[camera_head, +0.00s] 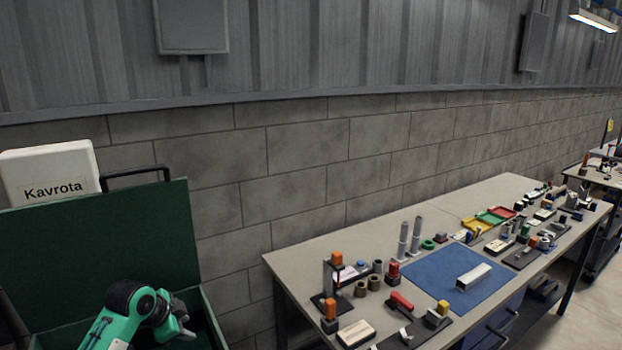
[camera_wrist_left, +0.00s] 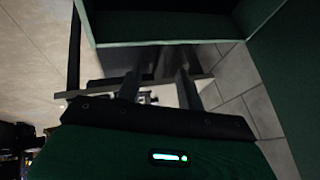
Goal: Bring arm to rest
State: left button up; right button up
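My left arm (camera_head: 122,312), green and black, comes in at the bottom left of the head view, in front of the green open-lidded box. Its grey end is over or inside the box's opening; the exact depth is hard to tell. In the left wrist view my left gripper (camera_wrist_left: 158,82) shows two dark fingers standing apart with nothing held between them. The green wall of the box (camera_wrist_left: 165,25) is beyond the fingertips. My right arm and right gripper are in neither view.
The box's raised green lid (camera_head: 100,255) stands behind my left arm. A white "Kavrota" case (camera_head: 50,175) is behind it. A workbench (camera_head: 330,235) at right holds a blue mat (camera_head: 430,280), a metal channel piece (camera_head: 473,276) and several small parts. A block wall runs behind.

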pick_arm(q)
jog(key=s+d+f+n+g, duration=0.15)
jog(key=s+d+f, duration=0.35)
jog(key=s, duration=0.5)
jog(key=s+d+f+n, duration=0.2)
jog(key=s+f+n, duration=0.1)
jog(key=s+f, duration=0.55)
jog(key=s+n+y, duration=0.3)
jog(key=s+n, duration=0.3)
jog(key=s, duration=1.5)
notch_tip(320, 180, down, 29)
jog(key=g, duration=0.2)
jog(key=s+a+f+g, duration=0.1)
jog(key=s+a+f, duration=0.1)
jog(key=s+f, duration=1.8)
jog(key=shift+a+f+m, duration=0.2)
jog(key=shift+a+m, duration=0.15)
jog(key=shift+a, duration=0.05)
